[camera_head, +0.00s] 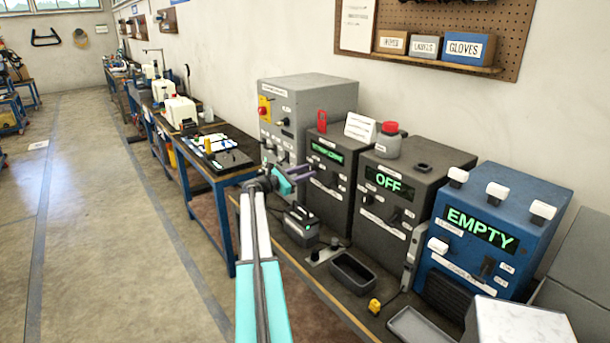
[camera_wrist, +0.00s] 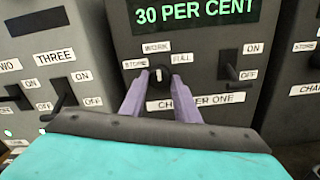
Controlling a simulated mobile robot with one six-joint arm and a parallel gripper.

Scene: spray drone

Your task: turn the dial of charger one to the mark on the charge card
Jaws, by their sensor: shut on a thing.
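Charger one (camera_head: 331,153) is a dark grey box with a green display, and it fills the middle of the wrist view (camera_wrist: 118,38). Its display (camera_wrist: 195,12) reads 30 PER CENT. Its small black dial (camera_wrist: 159,73) has a white pointer that looks near upright, towards WORK. STORE is labelled at its left and FULL at its upper right. My gripper (camera_wrist: 158,88) has its purple fingers shut on the dial, one at each side; it also shows in the head view (camera_head: 300,172). A small white card (camera_head: 361,128) stands on the boxes; its writing is unreadable and I cannot tell whether it is the charge card.
An ON/OFF switch (camera_wrist: 231,73) is on charger one, right of the dial. A grey cabinet (camera_head: 308,100) with switches stands to the left. A charger reading OFF (camera_head: 395,208) and a blue unit reading EMPTY (camera_head: 490,220) stand to the right. A black tray (camera_head: 353,272) lies in front.

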